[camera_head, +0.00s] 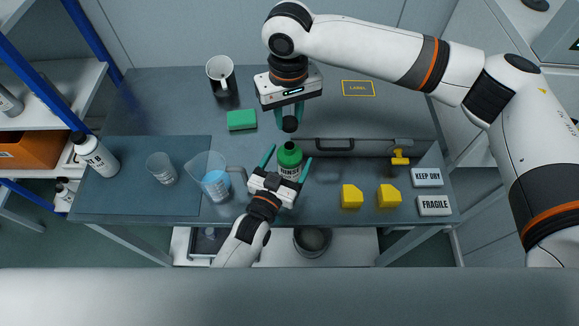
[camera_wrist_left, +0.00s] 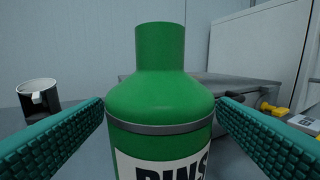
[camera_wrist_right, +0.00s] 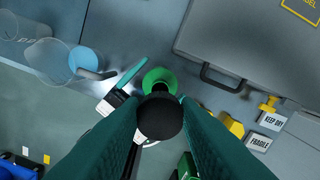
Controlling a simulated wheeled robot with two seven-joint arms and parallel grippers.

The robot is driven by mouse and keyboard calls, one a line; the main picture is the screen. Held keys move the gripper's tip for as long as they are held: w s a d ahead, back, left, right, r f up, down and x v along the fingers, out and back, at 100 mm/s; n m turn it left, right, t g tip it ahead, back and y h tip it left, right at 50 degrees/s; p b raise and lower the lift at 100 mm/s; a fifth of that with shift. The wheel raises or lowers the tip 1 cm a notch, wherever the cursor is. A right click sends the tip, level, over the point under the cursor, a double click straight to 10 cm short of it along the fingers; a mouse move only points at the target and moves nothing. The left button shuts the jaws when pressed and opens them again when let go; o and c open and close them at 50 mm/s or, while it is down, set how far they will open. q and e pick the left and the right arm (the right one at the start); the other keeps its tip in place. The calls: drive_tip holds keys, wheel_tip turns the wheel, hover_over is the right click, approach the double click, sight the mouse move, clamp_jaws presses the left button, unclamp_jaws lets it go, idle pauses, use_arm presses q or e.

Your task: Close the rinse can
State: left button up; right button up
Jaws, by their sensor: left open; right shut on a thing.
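The green rinse can (camera_head: 289,157) stands upright on the table, its neck open at the top. It fills the middle of the left wrist view (camera_wrist_left: 160,90), with a white label on its front. My left gripper (camera_head: 287,166) is open, with one finger on each side of the can. My right gripper (camera_head: 290,116) is shut on a black cap (camera_head: 290,124) and holds it above the can's neck, apart from it. In the right wrist view the black cap (camera_wrist_right: 160,117) hides part of the green can (camera_wrist_right: 158,79) below.
A grey case (camera_head: 350,147) lies behind and right of the can. A measuring jug (camera_head: 212,182) with blue liquid and a clear beaker (camera_head: 160,170) stand left. A green sponge (camera_head: 241,120), black mug (camera_head: 221,75) and yellow blocks (camera_head: 351,196) are nearby.

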use_arm(q)
drive_tip(key=shift+x, duration=1.4)
drive_tip(key=c, duration=1.5)
use_arm(e)
drive_tip(key=shift+f, duration=2.5)
